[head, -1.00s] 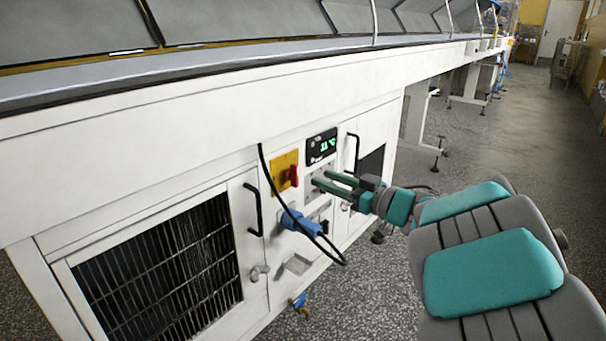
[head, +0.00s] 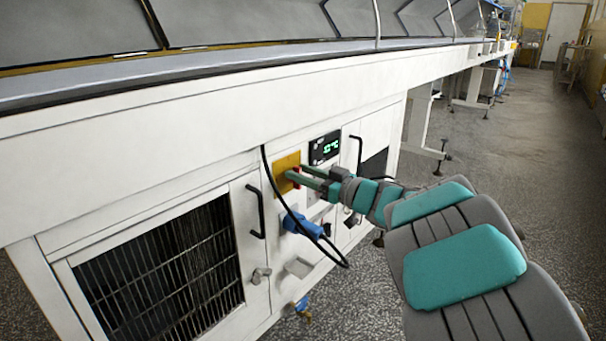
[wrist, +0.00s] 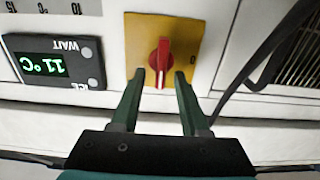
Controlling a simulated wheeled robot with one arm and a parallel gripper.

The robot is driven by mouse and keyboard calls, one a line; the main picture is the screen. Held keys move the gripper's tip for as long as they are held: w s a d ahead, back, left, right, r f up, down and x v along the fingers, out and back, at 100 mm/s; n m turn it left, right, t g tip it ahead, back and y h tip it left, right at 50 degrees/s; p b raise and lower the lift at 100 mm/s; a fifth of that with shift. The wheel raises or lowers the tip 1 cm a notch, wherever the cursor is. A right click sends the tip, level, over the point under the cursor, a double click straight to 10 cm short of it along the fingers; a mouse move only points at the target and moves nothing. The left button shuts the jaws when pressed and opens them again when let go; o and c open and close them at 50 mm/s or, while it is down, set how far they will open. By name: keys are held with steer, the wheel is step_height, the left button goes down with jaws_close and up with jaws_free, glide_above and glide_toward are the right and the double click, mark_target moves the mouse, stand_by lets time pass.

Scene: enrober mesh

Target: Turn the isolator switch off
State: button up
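The isolator switch is a red rotary handle on a yellow square plate (head: 286,166), set in the white front of the machine. In the wrist view the red handle (wrist: 161,62) points along the picture's vertical on its yellow plate (wrist: 185,32). My gripper (wrist: 159,80) is open, with one green finger on each side of the handle's near end. In the head view my gripper (head: 293,172) reaches the plate from the right and hides part of the handle. I cannot tell whether the fingers touch it.
A black display (head: 324,148) with green digits sits right of the switch; the wrist view shows it too (wrist: 55,60). A black cable hangs close by, above a blue plug (head: 303,226). A black door handle (head: 256,211) and grille (head: 165,262) lie left.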

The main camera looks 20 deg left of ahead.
jaws_close()
steer(key=shift+f, duration=0.15)
stand_by(0.4)
